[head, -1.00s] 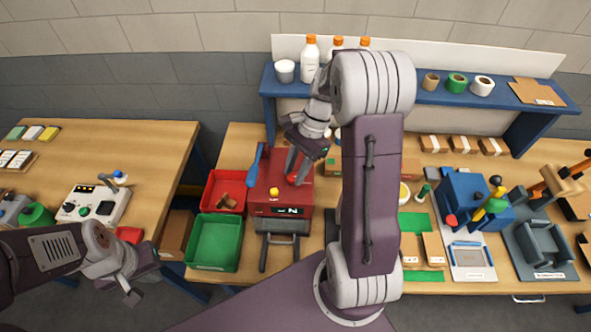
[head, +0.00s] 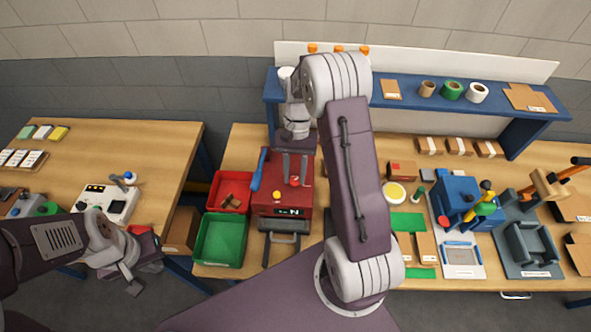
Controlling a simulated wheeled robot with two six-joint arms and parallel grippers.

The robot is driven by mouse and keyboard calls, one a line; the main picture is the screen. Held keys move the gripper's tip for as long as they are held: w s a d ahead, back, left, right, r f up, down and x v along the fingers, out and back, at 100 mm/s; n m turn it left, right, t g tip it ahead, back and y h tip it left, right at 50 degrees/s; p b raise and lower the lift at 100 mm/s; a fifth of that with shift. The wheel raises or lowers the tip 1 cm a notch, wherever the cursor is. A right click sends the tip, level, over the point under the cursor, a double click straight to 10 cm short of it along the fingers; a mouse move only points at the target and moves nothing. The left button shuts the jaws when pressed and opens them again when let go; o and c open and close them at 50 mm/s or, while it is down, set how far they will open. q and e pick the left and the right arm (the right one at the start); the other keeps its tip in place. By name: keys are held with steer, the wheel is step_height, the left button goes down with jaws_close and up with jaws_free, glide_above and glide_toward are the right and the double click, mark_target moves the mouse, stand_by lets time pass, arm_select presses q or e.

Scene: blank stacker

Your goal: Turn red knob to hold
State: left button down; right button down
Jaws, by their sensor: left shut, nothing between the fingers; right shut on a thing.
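The red machine (head: 268,207) stands on the middle table, with a dark display (head: 294,212) on its front and a yellow button (head: 276,195) on top. The red knob (head: 294,181) is on the machine's top, right of the yellow button. My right gripper (head: 294,179) reaches down from above and is shut on the red knob, a finger on each side. The knob's markings are too small to read. My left gripper (head: 134,285) is shut and empty, low at the left, away from the machine.
A blue lever (head: 258,170) stands at the machine's left side. A red bin (head: 231,191) and a green bin (head: 220,240) are to its left. A blue shelf (head: 398,102) stands behind it. My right arm hides part of the table to its right.

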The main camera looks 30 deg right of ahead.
steer(key=n+h, duration=0.1)
steer(key=n, duration=0.1)
steer(key=n+p, duration=0.1)
steer(key=n, duration=0.1)
steer(key=shift+w+a+r+n+g+h, duration=0.2)
steer(key=shift+n+g+h, duration=0.1)
steer(key=shift+h, duration=0.1)
steer(key=shift+a+n+h+p, duration=0.15)
steer(key=shift+n+h+p, duration=0.65)
steer(key=shift+n, duration=1.6)
steer(key=shift+f, duration=0.1)
steer(key=c, duration=1.1)
jaws_free()
steer(key=shift+o, duration=0.2)
